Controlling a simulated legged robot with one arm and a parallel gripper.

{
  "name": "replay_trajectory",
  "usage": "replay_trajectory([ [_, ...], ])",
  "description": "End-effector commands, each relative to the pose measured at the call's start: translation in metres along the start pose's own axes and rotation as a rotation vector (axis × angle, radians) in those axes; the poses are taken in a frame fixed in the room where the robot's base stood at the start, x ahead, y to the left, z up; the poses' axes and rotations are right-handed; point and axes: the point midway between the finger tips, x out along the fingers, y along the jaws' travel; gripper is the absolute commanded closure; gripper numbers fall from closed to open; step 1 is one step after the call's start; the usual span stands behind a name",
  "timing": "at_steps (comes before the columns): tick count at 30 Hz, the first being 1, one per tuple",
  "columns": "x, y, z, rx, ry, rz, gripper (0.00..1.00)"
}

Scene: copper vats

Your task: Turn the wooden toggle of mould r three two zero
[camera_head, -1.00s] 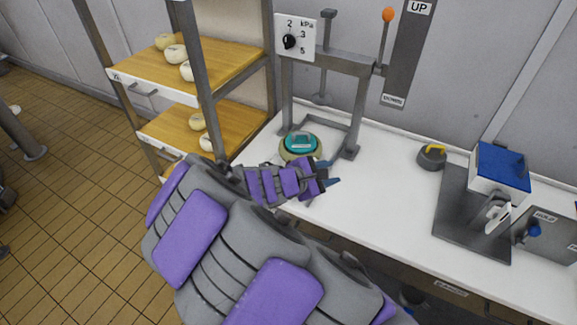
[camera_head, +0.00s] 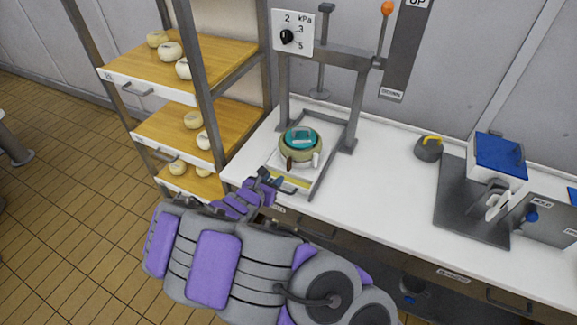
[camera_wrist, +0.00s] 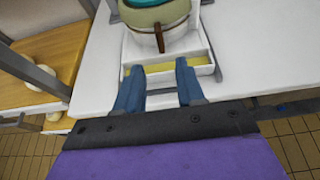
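The mould (camera_head: 301,147) is a round cream tub with a teal lid, standing on the bench under the press frame. A brown wooden toggle (camera_head: 290,163) hangs at its front, and it also shows in the wrist view (camera_wrist: 160,39), pointing down. No mould number is readable.
The mould stands in a white tray with a yellow strip (camera_wrist: 158,67) at its front. The press frame (camera_head: 356,105) rises around it. A shelf rack with cheeses (camera_head: 190,65) is at left.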

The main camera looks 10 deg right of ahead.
Motion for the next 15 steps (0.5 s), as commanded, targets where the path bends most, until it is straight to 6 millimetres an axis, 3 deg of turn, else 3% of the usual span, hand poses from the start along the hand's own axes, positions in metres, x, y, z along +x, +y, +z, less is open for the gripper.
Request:
replay_trajectory([
  [15,0.093,-0.007,0.0,0.006,0.002,-0.004,0.62],
])
